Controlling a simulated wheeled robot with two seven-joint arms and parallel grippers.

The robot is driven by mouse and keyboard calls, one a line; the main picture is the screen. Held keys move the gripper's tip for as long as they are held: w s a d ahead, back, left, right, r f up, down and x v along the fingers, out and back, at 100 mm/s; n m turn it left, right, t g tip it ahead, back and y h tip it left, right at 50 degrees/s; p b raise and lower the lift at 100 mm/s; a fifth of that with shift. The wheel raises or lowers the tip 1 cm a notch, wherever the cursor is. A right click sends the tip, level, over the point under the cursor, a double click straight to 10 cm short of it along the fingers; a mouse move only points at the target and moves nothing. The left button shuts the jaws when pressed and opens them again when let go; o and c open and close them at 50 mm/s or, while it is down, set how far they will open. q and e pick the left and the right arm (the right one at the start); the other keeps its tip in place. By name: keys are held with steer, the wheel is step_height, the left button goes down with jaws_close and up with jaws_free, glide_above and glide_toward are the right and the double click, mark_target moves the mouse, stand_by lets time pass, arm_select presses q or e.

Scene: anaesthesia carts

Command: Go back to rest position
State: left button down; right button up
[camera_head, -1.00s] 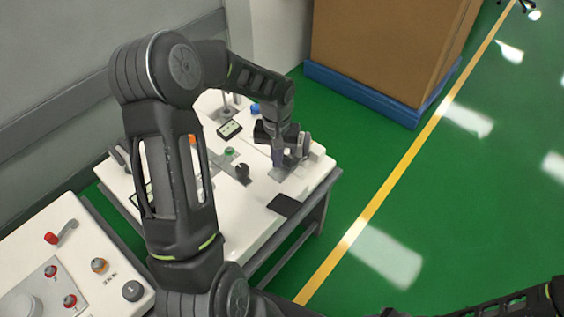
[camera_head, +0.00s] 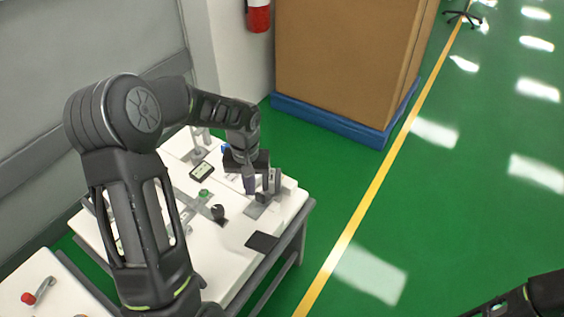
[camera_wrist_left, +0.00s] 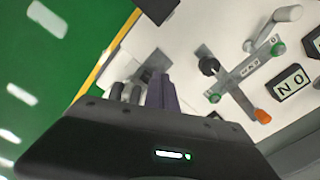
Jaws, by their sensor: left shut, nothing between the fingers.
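My left gripper (camera_head: 250,184) hangs over the right end of the white cart (camera_head: 232,238), fingers pointing down. Its fingers are closed together and hold nothing. It is right beside an upright grey fixture (camera_head: 273,182) on a grey plate; I cannot tell whether they touch. In the left wrist view the shut purple-grey fingers (camera_wrist_left: 161,92) show over the black gripper body, with the cart top beyond. Only a part of my right arm shows at the lower right of the head view; its gripper is out of frame.
The cart carries a black knob (camera_head: 217,212), a green button (camera_head: 205,194), a small display (camera_head: 201,171) and a dark pad (camera_head: 262,242). A second panel with a red-handled lever (camera_head: 29,298) is lower left. Behind stands a big brown box (camera_head: 345,60) on a blue base. Green floor lies open at right.

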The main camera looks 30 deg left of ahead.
arm_select(q)
steer(key=s+d+f+m+h+p, duration=0.1)
steer(key=s+d+f+h, duration=0.1)
steer(key=d+f, duration=0.5)
steer(key=s+d+f+m+h+p, duration=0.1)
steer(key=s+d+f+p, duration=0.2)
steer(key=d, duration=0.9)
steer(key=s+d+f+m+h, duration=0.1)
steer(key=s+d+f, duration=0.4)
steer(key=s+d, duration=0.5)
steer(key=s, duration=0.3)
steer(key=shift+s+f+t+p, duration=0.2)
steer(key=shift+s+t+p, duration=0.15)
steer(key=shift+s+t, duration=0.05)
